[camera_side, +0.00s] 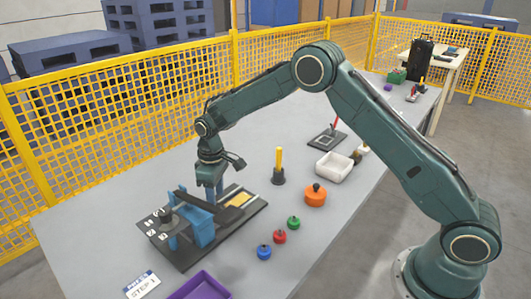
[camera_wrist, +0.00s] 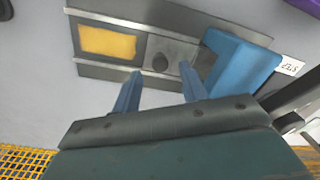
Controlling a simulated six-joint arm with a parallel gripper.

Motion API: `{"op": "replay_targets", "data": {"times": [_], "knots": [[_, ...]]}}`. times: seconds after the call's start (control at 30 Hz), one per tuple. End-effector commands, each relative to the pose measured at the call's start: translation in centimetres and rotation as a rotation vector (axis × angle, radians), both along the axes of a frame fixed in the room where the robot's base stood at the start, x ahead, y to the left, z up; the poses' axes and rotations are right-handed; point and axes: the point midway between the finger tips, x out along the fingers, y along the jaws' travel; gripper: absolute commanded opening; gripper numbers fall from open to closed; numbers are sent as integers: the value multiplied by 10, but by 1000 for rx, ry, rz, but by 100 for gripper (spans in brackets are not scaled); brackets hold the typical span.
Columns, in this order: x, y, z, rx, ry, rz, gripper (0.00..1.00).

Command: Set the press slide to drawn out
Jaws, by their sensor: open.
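The press (camera_side: 195,213) is a blue frame on a dark base plate near the table's front left; its blue body also shows in the wrist view (camera_wrist: 240,62). The slide with a yellow pad (camera_wrist: 108,42) lies in a grey track beside the blue frame, and the yellow shows in the side view (camera_side: 239,199).
A dark bar (camera_side: 188,200) crosses the press close to my gripper. Red (camera_side: 280,237), green (camera_side: 293,223) and blue (camera_side: 264,252) knobs, an orange round part (camera_side: 316,195) and a yellow post (camera_side: 279,164) stand to the right. A purple tray (camera_side: 203,287) lies in front.

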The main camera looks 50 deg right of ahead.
Motion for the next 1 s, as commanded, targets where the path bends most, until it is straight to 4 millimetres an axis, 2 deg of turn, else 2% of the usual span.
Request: {"op": "replay_targets", "data": {"times": [0.1, 0.3, 0.67, 0.87, 0.9, 1.0], "knots": [[-1, 1, -16, 0, 2, 0, 43], [-1, 1, -29, 0, 1, 0, 43], [-1, 1, -32, 0, 0, -1, 43], [-1, 1, -31, 0, 0, 0, 4], [-1, 1, -31, 0, 0, 0, 0], [-1, 1, -31, 0, 0, 0, 0]]}}
